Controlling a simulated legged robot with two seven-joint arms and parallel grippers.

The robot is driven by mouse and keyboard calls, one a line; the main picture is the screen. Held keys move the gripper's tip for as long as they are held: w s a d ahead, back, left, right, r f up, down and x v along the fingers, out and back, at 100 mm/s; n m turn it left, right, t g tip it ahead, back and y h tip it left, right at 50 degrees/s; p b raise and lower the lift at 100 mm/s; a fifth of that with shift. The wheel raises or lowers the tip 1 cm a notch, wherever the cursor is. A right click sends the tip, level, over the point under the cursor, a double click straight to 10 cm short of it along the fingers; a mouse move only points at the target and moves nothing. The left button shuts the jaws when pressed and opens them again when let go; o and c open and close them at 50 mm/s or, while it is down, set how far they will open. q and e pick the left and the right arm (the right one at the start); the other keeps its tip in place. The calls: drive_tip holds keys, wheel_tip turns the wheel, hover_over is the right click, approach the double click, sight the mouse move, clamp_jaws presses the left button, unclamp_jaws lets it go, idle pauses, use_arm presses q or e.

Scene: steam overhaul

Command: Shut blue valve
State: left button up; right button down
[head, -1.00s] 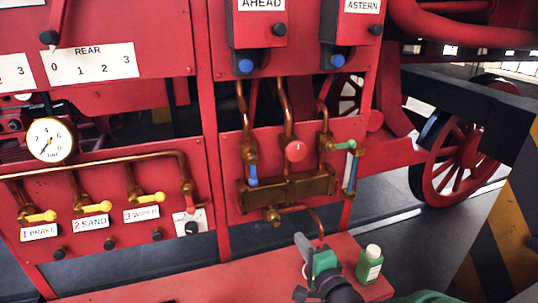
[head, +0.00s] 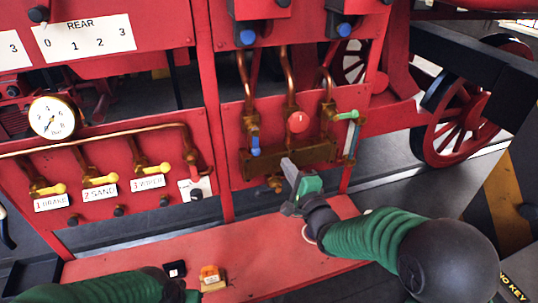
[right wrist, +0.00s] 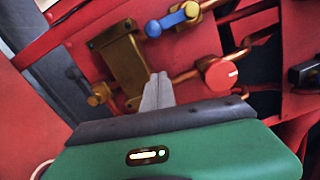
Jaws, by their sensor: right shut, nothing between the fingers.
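The blue valve handle (head: 255,143) hangs down, in line with its copper pipe, above the left end of the brass block (head: 310,156) on the red panel. It also shows in the right wrist view (right wrist: 172,22) at the top. My right gripper (head: 287,163) is shut and empty. Its fingertips are in front of the brass block, below and right of the blue handle and apart from it. In the right wrist view the shut fingers (right wrist: 158,85) point at the block, below the handle. My left arm enters at the bottom left; its fingers are out of view.
A red round knob (head: 298,122) and a green-handled valve (head: 347,115) sit right of the blue handle. Yellow levers (head: 53,189) and a gauge (head: 52,117) are to the left. A red bench (head: 260,240) lies below, with an orange item (head: 211,277).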

sight(255, 142)
drive_tip(key=w+a, duration=0.1)
drive_tip(key=a+p, duration=0.1)
drive_tip(key=a, duration=0.1)
drive_tip(key=w+a+r+p, duration=0.1)
drive_tip(key=a, duration=0.1)
drive_tip(key=shift+w+a, duration=0.15)
drive_tip(key=shift+w, duration=0.15)
drive_tip(key=shift+w+f, duration=0.1)
drive_tip(key=shift+a+m, duration=0.1)
drive_tip(key=shift+m, duration=0.2)
